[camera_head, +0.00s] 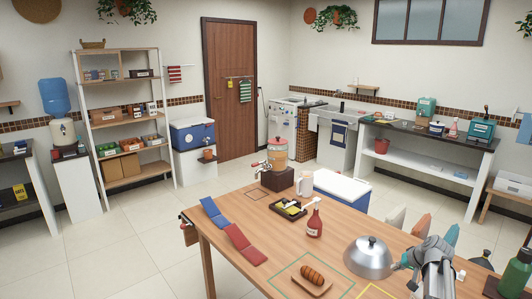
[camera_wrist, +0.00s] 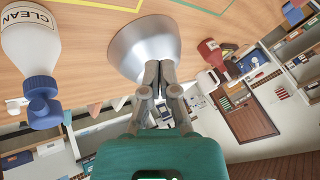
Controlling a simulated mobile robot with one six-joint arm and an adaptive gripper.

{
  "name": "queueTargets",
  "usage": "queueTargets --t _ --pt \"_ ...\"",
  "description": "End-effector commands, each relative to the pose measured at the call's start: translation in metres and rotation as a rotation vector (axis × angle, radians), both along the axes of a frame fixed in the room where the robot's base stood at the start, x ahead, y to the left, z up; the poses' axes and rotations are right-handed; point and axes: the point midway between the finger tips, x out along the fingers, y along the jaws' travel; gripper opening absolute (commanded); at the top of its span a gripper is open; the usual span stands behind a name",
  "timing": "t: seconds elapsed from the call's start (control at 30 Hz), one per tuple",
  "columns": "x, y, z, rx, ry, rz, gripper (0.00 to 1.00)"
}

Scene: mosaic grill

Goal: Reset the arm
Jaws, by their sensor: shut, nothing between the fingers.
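My gripper shows in the wrist view (camera_wrist: 160,70) with its two fingers together and nothing between them. The silver dome (camera_wrist: 143,40) lies just beyond the fingertips there; whether they touch it I cannot tell. In the head view the dome (camera_head: 369,260) sits on the wooden table (camera_head: 285,225), with my arm just to its right at the lower right. The fingertips are hard to make out in the head view.
A white bottle marked CLEAN (camera_wrist: 30,40) and a red bottle (camera_wrist: 212,52) flank the dome in the wrist view. A burger-like bread roll (camera_head: 312,274) lies on a board left of the dome. A green bottle (camera_head: 517,270) stands at the right edge. Open floor lies left.

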Motion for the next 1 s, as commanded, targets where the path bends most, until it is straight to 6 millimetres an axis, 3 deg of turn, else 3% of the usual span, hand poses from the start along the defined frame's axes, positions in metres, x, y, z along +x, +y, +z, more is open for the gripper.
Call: queueTargets --t 0.03,0.1,0.5,0.8,1.0 --pt "-0.006 0.023 -0.003 -0.009 0.026 0.025 0.00" --pt "-0.011 0.047 -0.006 -0.022 0.060 0.053 0.00" --pt "-0.059 0.168 -0.023 -0.128 0.249 0.194 0.00" --pt "-0.108 0.238 -0.031 -0.238 0.374 0.278 0.00" --pt "-0.141 0.272 -0.033 -0.317 0.440 0.318 0.00"
